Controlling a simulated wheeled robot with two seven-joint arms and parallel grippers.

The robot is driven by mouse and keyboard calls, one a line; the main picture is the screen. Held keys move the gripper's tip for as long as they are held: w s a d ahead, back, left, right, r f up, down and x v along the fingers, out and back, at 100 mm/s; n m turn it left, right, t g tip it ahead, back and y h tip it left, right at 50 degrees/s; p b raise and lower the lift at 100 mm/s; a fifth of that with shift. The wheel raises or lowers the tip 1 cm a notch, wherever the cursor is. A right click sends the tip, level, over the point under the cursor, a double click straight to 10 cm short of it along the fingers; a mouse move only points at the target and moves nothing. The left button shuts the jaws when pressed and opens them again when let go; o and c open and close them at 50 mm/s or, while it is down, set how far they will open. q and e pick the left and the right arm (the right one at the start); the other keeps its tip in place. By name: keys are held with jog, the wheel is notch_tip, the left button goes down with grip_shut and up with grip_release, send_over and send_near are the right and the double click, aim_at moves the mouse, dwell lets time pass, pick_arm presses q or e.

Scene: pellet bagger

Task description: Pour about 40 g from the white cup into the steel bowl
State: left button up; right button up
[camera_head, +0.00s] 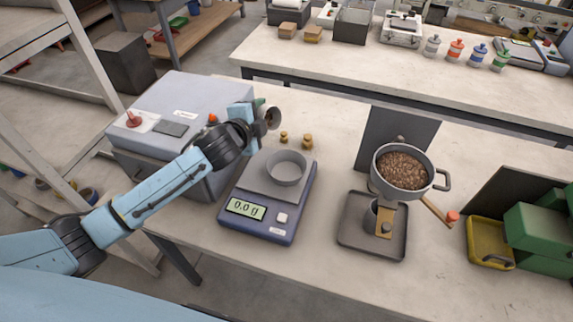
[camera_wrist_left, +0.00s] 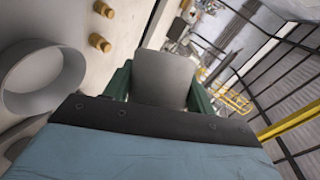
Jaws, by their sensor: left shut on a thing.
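The steel bowl (camera_head: 286,179) sits on the blue bench scale (camera_head: 257,233), whose display reads 0.0 g. Its rim also shows at the left of the left wrist view (camera_wrist_left: 78,70). My left gripper (camera_head: 262,108) is shut on the cup (camera_head: 273,118), behind and a little left of the bowl. In the left wrist view the cup (camera_wrist_left: 163,75) looks plain grey between the green fingers. In the head view its round mouth seems turned sideways to the right, so it looks tilted. I cannot tell what is inside it. My right gripper is out of view.
Two brass weights (camera_head: 307,141) stand behind the scale. A grey machine box (camera_head: 180,100) stands left. A pellet-filled hopper (camera_head: 403,170) with a side handle stands over a tray (camera_head: 372,246) to the right. A yellow bin (camera_head: 489,243) and green bins (camera_head: 537,230) are at far right.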

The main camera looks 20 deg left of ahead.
pick_arm(q)
jog(key=shift+b, duration=0.35)
jog(key=shift+s+d+f+m+t+y+b, duration=0.15)
jog(key=shift+d+f+m+t+y+b, duration=0.15)
jog(key=shift+d+f+b, duration=0.25)
jog(key=shift+s+d+f+m+t+y+b, duration=0.1)
jog(key=shift+s+d+f+m+y+b, duration=0.1)
jog(key=shift+d+f+m+b, duration=0.35)
dwell(0.9)
jog(key=shift+m+t, duration=0.3)
jog(key=shift+m, duration=0.25)
jog(key=shift+f+b, duration=1.75)
jog(key=shift+f, duration=0.25)
jog(key=shift+r, duration=0.1)
jog(key=shift+s+d+r+m+t+y, duration=0.15)
jog(key=shift+d+r+m+t+y, duration=0.15)
jog(key=shift+m, duration=0.3)
jog(key=shift+s+d+r+m+t+y, duration=0.1)
jog(key=shift+d+r+m+t+y, duration=0.1)
jog(key=shift+m+t+y, duration=0.3)
dwell(1.9)
